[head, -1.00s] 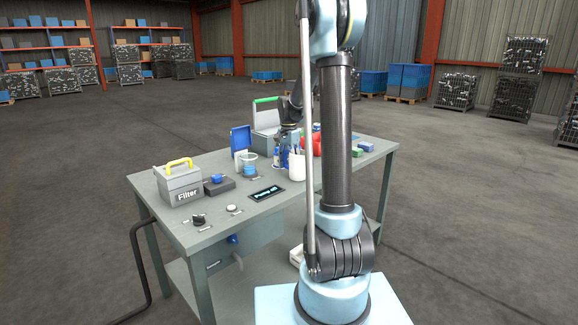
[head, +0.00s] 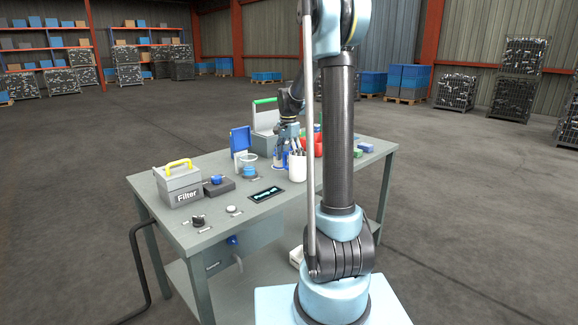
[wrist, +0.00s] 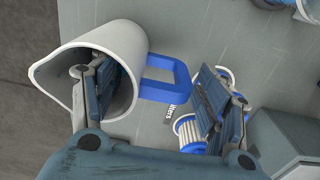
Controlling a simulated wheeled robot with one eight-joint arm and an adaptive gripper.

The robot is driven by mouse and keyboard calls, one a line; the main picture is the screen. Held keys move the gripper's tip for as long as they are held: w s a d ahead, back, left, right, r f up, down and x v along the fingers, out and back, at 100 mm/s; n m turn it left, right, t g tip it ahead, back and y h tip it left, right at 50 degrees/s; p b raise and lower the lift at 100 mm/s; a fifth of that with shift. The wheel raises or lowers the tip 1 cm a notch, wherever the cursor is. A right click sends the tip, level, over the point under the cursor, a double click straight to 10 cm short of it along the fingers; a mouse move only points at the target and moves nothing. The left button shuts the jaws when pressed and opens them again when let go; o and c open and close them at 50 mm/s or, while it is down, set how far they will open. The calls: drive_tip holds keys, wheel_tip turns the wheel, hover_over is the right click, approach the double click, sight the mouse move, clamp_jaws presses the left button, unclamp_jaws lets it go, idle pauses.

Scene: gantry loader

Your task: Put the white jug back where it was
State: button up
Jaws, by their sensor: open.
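The white jug (head: 297,170) stands upright on the workbench near its front edge. In the wrist view the jug (wrist: 60,62) is at the left, with its blue handle (wrist: 184,80) pointing right. My gripper (wrist: 158,100) is open above the bench: one finger reaches into or over the jug's mouth, and the other is beyond the handle, over white and blue filters (wrist: 190,132). The jug's handle-side wall lies between the fingers. Whether a finger touches the jug cannot be told. In the head view my gripper (head: 288,146) is just above the jug.
A label reading "Filters" (wrist: 174,112) is on the bench beside the handle. Red items and small blocks (head: 364,147) are to the right.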

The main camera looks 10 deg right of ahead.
wheel_tip(320, 180, up, 9)
drive_tip(key=shift+f, duration=0.2)
drive_tip(key=shift+r, duration=0.15)
drive_tip(key=s+d+f+n+t, duration=0.1)
drive_tip(key=s+f+n, duration=0.25)
drive_tip(key=s, duration=1.15)
drive_tip(key=s+d+f+n+t, duration=0.1)
drive_tip(key=s+d+f+n, duration=0.2)
drive_tip(key=s, duration=1.2)
drive_tip(key=s+f+n, duration=0.4)
drive_tip(key=s+f, duration=0.4)
drive_tip(key=s, duration=0.1)
drive_tip(key=shift+a+f, duration=0.3)
drive_tip(key=shift+a, duration=0.05)
drive_tip(key=shift+n, duration=0.25)
